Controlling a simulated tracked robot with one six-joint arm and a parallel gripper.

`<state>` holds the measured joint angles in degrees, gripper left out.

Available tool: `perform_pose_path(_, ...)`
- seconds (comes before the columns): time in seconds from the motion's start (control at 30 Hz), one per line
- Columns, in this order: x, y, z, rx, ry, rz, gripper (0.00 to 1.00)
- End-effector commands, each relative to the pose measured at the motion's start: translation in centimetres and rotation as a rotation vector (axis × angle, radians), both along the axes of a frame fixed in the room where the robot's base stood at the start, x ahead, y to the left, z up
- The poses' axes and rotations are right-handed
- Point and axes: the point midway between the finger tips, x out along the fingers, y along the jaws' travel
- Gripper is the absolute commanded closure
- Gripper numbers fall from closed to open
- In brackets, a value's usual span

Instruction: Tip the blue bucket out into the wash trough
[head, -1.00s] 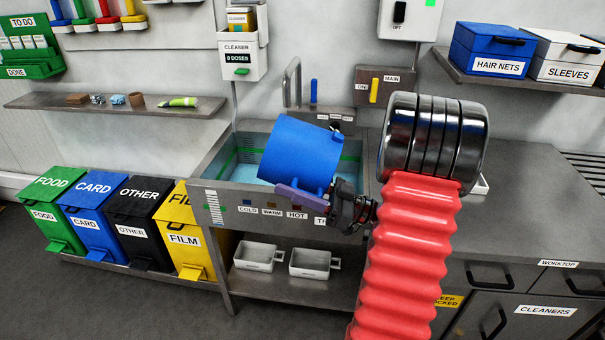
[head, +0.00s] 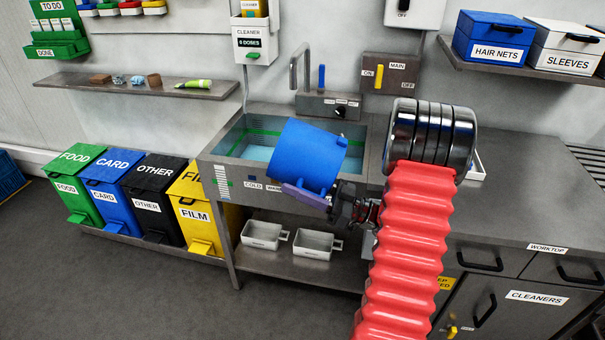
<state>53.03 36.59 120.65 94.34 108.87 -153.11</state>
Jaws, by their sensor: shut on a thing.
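The blue bucket (head: 304,155) is tilted on its side in the head view, with its bottom or mouth not clearly told apart. A purple grip piece (head: 306,196) shows under it. My gripper (head: 338,206) is shut on the bucket at its lower right. The steel wash trough (head: 222,168) stands behind the bucket, with light blue water or lining (head: 257,153) inside. The bucket overlaps the trough's front wall and opening in the picture; I cannot tell whether it is over the trough or in front of it.
A tap (head: 297,72) and a control panel (head: 390,73) are behind the trough. Several lidded bins, with the yellow film bin (head: 197,212) nearest, stand to the left. Two white tubs (head: 262,235) sit on the shelf below. The worktop (head: 520,200) at right is largely clear.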

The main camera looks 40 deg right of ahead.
Motion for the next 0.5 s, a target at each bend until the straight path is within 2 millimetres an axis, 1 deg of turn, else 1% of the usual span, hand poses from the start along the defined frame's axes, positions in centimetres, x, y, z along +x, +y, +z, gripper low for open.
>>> perform_pose_path(0.17, 1.8, 1.3, -2.9, 0.003, 0.001, 0.026, 1.0)
perform_pose_path(0.27, 3.0, 2.4, -5.2, 0.003, 0.002, 0.048, 1.0)
perform_pose_path(0.5, 5.4, 6.4, -10.9, 0.002, 0.004, 0.114, 1.0)
